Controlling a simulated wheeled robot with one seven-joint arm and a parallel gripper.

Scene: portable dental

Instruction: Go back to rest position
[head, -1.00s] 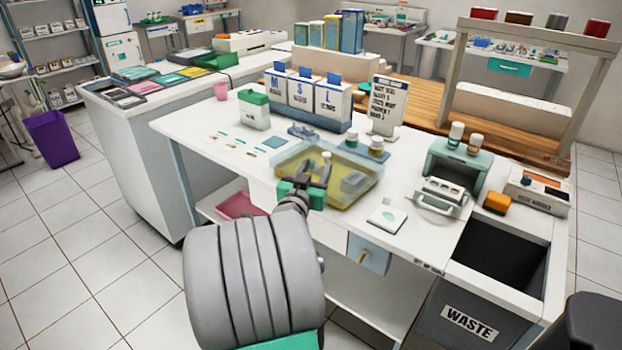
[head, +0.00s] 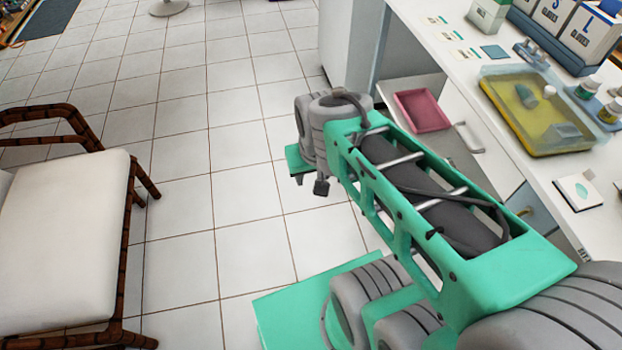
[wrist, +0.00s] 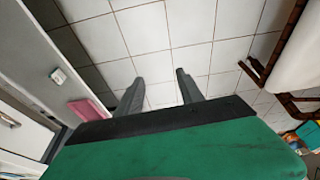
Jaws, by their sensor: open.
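My gripper (wrist: 160,90) shows in the wrist view with its two dark fingers spread apart and nothing between them. Below the fingers lies only the tiled floor. In the head view my arm is folded out over the floor to the left of the white work table (head: 440,40). The gripper itself is mostly hidden behind the arm links there, with a small dark part of the arm's end (head: 318,185) showing above the tiles.
A wooden chair with a pale seat (head: 60,225) stands at the left. A yellow tray (head: 545,140) is on the table, and a pink tray (head: 422,110) is on its lower shelf.

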